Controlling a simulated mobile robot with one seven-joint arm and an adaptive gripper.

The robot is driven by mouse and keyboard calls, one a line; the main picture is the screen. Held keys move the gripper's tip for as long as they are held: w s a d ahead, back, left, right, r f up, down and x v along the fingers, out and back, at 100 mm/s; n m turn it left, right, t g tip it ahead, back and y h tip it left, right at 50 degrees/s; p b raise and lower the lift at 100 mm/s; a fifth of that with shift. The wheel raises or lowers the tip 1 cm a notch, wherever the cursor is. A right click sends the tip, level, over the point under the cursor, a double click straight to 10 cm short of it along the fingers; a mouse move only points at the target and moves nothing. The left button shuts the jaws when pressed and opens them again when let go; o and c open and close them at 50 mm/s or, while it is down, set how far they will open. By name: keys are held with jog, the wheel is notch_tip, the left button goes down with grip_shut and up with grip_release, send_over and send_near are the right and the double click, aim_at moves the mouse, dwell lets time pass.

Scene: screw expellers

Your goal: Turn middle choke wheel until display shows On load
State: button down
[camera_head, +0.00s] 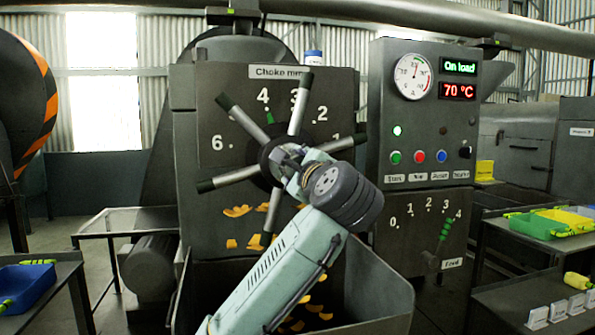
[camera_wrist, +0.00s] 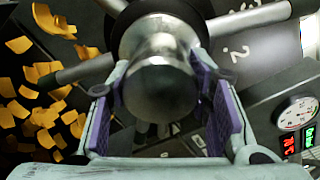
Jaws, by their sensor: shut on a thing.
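The choke wheel (camera_head: 240,120) is a dark hub with several grey, black-tipped spokes on a panel marked "Choke mm". A green pointer (camera_head: 269,117) shows just below the 4. My gripper (camera_head: 288,157) is at the wheel's centre, its arm coming up from below. In the wrist view its purple-padded fingers (camera_wrist: 160,82) are shut around the rounded metal hub end (camera_wrist: 160,88), with spokes spreading behind it. My gripper hides part of the hub in the head view. The display (camera_head: 459,66) reads "On load" in green, with a red "70 °C" readout (camera_head: 457,91) below it.
A control cabinet with a round gauge (camera_head: 412,76), coloured buttons (camera_head: 419,156) and a feed lever (camera_head: 437,245) stands at the right. Yellow flakes (camera_head: 237,211) lie around the wheel's lower part. Side tables hold a blue tray (camera_head: 25,287) and a green tray (camera_head: 537,226).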

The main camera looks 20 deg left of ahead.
jog(key=c, duration=0.8)
grip_release()
jog(key=v, duration=1.2)
